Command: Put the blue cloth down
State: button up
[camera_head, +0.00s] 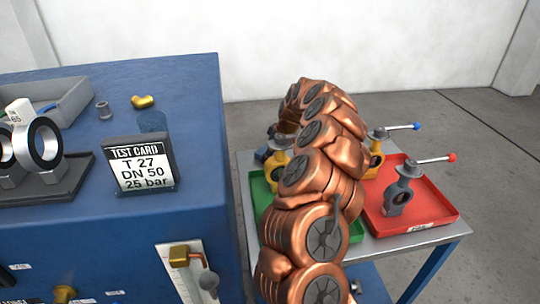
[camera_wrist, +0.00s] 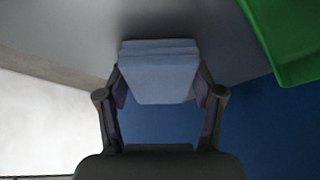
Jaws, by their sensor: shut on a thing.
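In the wrist view the blue cloth (camera_wrist: 160,72) is a pale blue, folded, layered pad. My gripper (camera_wrist: 160,92) is shut on it, with one finger at each side. The cloth is upright in the picture, with its folded layers at the top edge. What lies directly under it is hidden, so I cannot tell whether it touches anything. In the head view my copper-coloured arm reaches over the metal side table (camera_head: 420,247) and hides my gripper and the cloth.
A green tray (camera_head: 258,190) lies partly behind my arm; its edge shows in the wrist view (camera_wrist: 290,40). A red tray (camera_head: 440,208) holds a grey valve (camera_head: 398,197) with a red-tipped lever. A blue bench (camera_head: 200,90) stands left with a test card (camera_head: 140,165).

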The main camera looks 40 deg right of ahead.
jog(key=shift+f, duration=0.2)
jog(key=o, duration=1.2)
jog(key=shift+r, duration=0.1)
jog(key=shift+r, duration=0.1)
jog(key=b+v, duration=0.1)
jog(key=v, duration=0.6)
jog(key=shift+r, duration=0.3)
jog(key=shift+s, duration=0.1)
